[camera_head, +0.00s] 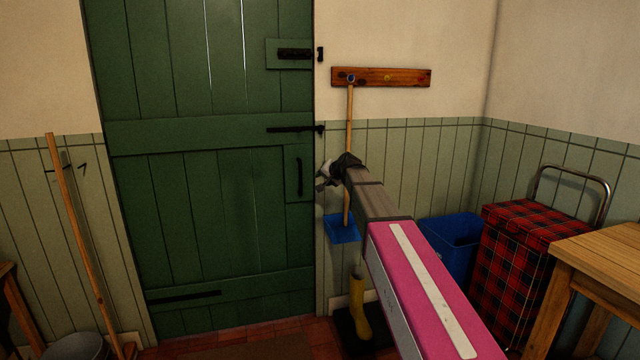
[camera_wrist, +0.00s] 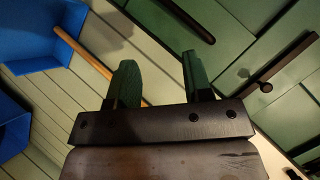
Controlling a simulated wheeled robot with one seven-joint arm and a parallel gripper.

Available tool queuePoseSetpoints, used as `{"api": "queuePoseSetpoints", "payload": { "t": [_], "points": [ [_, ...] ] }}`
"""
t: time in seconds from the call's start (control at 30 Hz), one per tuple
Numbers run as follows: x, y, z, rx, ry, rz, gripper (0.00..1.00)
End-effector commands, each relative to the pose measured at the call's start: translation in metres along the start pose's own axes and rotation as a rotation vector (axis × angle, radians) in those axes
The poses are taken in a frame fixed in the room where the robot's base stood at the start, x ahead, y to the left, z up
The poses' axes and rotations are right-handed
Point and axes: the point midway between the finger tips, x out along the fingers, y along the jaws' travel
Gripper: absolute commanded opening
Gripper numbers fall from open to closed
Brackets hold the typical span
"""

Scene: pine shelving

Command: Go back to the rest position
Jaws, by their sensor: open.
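My gripper (camera_head: 325,176) is at the end of my outstretched pink and grey arm, in front of the right edge of the green door (camera_head: 210,180). In the wrist view my gripper (camera_wrist: 157,82) has its two fingers apart with nothing between them. The door is closed, with a dark handle (camera_head: 298,175) near its right edge, just left of my gripper. Black bolts (camera_head: 295,54) are on the door above. I cannot tell exactly how far my gripper is from the door.
A blue dustpan (camera_head: 342,229) with a wooden handle hangs from a wooden peg rail (camera_head: 410,77). A yellow boot (camera_head: 360,305), a blue bin (camera_head: 450,243), a tartan trolley (camera_head: 515,262) and a wooden table (camera_head: 605,255) stand right. A broom handle (camera_head: 75,230) leans left.

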Motion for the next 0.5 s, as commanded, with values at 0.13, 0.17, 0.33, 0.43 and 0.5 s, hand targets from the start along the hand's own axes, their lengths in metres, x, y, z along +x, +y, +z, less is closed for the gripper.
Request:
{"api": "queuePoseSetpoints", "payload": {
  "t": [0.13, 0.17, 0.33, 0.43, 0.5],
  "points": [
    [-0.011, 0.077, 0.071, -0.053, -0.104, 0.128, 0.46],
    [-0.014, 0.092, 0.084, -0.065, -0.126, 0.155, 0.46],
    [-0.037, 0.170, 0.160, -0.123, -0.259, 0.297, 0.46],
    [-0.057, 0.213, 0.205, -0.154, -0.345, 0.381, 0.46],
    [-0.074, 0.240, 0.236, -0.175, -0.407, 0.436, 0.46]
  ]
}}
